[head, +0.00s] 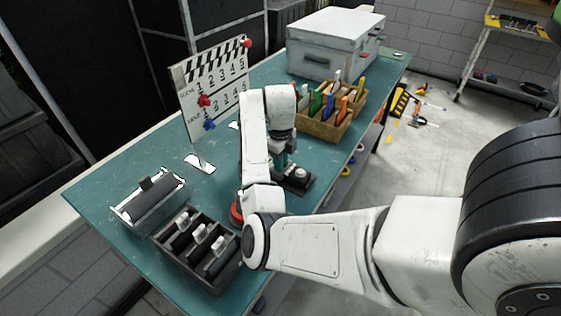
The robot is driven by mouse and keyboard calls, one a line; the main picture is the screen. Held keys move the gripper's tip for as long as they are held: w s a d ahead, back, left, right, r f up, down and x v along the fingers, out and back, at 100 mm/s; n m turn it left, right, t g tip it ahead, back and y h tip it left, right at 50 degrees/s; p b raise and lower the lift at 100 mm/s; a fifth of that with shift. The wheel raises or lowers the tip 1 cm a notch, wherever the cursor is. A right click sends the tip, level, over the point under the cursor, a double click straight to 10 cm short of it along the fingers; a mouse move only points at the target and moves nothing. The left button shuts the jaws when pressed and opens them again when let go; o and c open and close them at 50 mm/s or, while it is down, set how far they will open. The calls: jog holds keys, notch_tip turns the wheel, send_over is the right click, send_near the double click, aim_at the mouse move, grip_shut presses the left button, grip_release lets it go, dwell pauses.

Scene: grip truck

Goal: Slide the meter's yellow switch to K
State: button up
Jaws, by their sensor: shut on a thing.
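A small black device with a round pale top (300,174) sits on the teal table, just right of my arm's end; it may be the meter. Its yellow switch and any K mark cannot be made out. My gripper (283,158) points down at the device's left part, close to or touching it. The jaws are small and partly hidden by my arm. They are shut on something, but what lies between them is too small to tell.
A clapperboard (214,88) stands at the back left. A divided dark box (203,250) and a grey roller tray (147,199) stand at the front left. A red round thing (236,213) is beside my arm.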

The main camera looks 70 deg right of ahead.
grip_shut()
dwell(0.8)
jog(key=shift+s+d, duration=0.25)
jog(key=shift+d, duration=0.75)
jog(key=shift+s+d, duration=0.2)
jog(key=shift+d, duration=0.75)
jog(key=o, duration=0.6)
grip_release()
jog(key=shift+d, duration=0.1)
